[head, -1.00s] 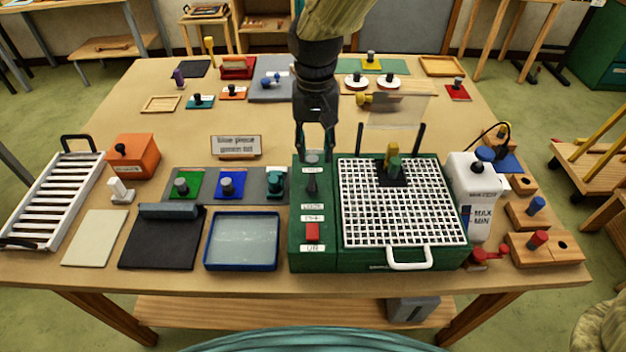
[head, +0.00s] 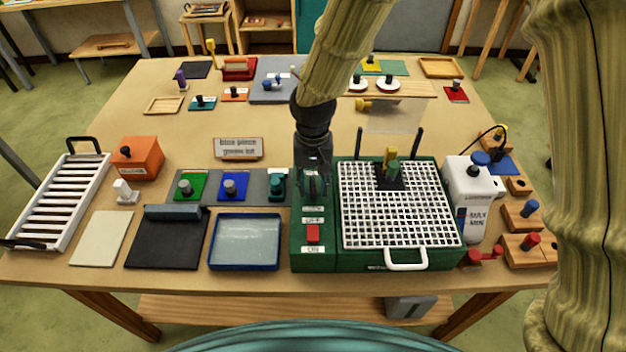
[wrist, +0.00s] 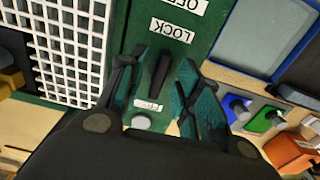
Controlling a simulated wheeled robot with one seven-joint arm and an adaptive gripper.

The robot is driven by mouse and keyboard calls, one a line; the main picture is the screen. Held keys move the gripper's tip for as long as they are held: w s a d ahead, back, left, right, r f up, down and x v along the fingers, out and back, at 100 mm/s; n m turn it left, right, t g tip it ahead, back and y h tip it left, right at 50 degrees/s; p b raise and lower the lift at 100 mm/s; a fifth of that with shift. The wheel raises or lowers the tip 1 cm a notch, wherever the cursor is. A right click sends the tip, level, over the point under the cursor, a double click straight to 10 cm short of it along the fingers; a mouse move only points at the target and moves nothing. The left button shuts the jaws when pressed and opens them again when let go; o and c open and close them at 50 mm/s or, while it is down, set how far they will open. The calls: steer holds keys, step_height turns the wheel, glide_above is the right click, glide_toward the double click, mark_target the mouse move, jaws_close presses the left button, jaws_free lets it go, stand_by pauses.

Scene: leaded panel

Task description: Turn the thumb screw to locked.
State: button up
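The thumb screw (wrist: 160,72) is a dark, narrow bar on the green control strip (wrist: 205,62) of the machine. In the wrist view it lies between a LOCK label (wrist: 171,30) and a partly shaded label that seems to read FREE (wrist: 150,105). My gripper (wrist: 164,64) is open, one teal-padded finger on each side of the bar, with green surface showing between. In the head view my gripper (head: 313,188) is down over the strip and hides most of the screw.
Right of the strip is a white grid (head: 400,215) with a handle. A red switch (head: 313,233) sits in front, by OFF and ON labels. A white bottle (head: 473,195) stands right.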

steer(key=shift+f, duration=0.25)
steer(key=shift+c, duration=0.4)
jaws_close()
